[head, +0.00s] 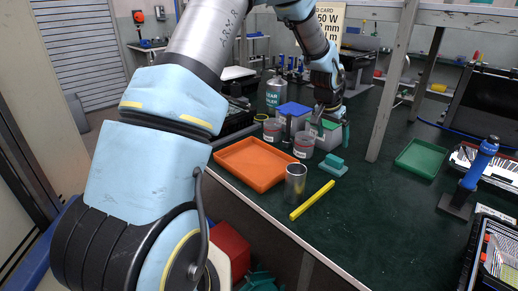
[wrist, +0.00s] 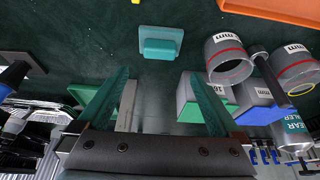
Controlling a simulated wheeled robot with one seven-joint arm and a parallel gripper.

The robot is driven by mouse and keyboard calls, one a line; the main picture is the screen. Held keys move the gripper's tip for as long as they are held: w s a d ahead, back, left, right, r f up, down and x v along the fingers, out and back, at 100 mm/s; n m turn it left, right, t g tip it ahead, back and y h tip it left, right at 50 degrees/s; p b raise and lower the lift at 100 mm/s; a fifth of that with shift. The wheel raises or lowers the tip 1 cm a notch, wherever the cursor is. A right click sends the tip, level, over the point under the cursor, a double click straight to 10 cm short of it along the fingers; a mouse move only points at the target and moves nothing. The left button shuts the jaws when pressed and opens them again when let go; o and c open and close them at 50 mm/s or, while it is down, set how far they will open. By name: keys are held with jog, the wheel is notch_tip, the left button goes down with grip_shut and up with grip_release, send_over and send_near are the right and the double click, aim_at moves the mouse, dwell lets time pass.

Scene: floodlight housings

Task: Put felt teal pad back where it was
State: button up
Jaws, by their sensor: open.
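The teal pad (head: 333,168), a flat teal piece with a raised block on top, lies on the dark green bench top. It also shows in the wrist view (wrist: 160,42), upper middle, beyond my fingertips and apart from them. My gripper (head: 333,132) is over the bench, behind the pad, by the green-lidded box. In the wrist view my gripper (wrist: 158,76) has its two teal fingers spread wide, with nothing between them.
An orange tray (head: 250,165), grey cans (head: 304,146), a metal cylinder (head: 295,183) and a yellow bar (head: 312,200) lie near the pad. Blue-lidded (head: 294,109) and green-lidded (head: 326,137) boxes stand behind. A green tray (head: 420,158) is right, beyond a post (head: 392,80).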

jog(key=s+a+r+n+y, duration=0.1)
jog(key=s+a+r+n, duration=0.15)
jog(key=a, duration=1.05)
jog(key=s+a+r+n+y, duration=0.1)
jog(key=s+a+n, duration=0.2)
jog(key=s+a, duration=0.5)
jog(key=s+a+r+n+g+y, duration=0.1)
jog(key=s+a+r+n, duration=0.1)
jog(key=s+a, duration=0.6)
jog(key=a+n, duration=0.1)
jog(key=a, duration=0.6)
jog(key=shift+a, duration=0.25)
